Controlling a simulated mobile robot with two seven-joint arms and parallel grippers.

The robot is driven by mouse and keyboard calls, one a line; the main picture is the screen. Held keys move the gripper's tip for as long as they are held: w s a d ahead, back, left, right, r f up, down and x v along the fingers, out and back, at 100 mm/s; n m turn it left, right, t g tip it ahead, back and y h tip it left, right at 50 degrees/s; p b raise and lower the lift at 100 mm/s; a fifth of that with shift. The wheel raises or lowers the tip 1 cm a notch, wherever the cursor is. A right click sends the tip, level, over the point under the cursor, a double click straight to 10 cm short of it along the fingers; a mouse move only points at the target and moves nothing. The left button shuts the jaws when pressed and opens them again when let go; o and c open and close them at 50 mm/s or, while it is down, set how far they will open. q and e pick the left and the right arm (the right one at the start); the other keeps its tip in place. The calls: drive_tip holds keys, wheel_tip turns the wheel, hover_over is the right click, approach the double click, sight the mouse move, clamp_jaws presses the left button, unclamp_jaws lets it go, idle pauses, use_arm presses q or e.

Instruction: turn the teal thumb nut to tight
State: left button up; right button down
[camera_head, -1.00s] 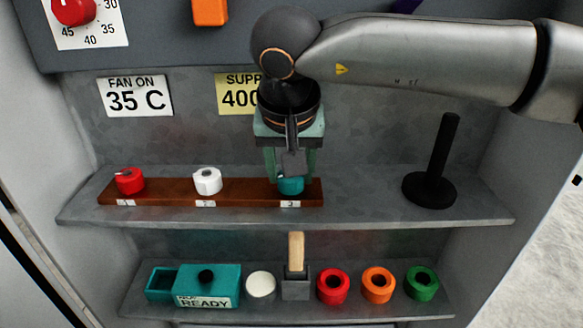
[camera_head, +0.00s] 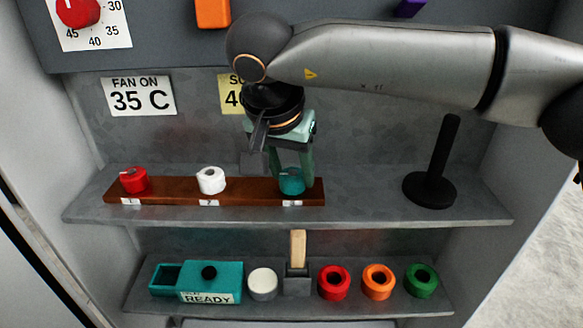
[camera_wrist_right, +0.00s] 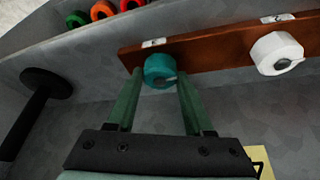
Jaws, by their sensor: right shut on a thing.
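The teal thumb nut (camera_head: 291,181) sits at the right end of a brown wooden strip (camera_head: 240,192) on the upper shelf, above a label that seems to read 3. My right gripper (camera_head: 291,178) comes down from above with its green fingers on both sides of the nut, shut on it. A red nut (camera_head: 134,180) and a white nut (camera_head: 211,180) sit further left on the strip. My left gripper is not in view.
A black post on a round base (camera_head: 431,190) stands at the right of the upper shelf. The lower shelf holds a teal box (camera_head: 210,281), a white round piece (camera_head: 263,284), a wooden-handled tool (camera_head: 298,250), and red, orange and green rings (camera_head: 378,281). Grey walls enclose the shelves.

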drive_tip(key=shift+c, duration=1.4)
unclamp_jaws()
drive_tip(key=shift+r, duration=0.1)
drive_tip(key=v, duration=1.2)
drive_tip(key=shift+r, duration=0.2)
drive_tip(key=shift+s+f, duration=0.1)
drive_tip(key=shift+s, duration=0.05)
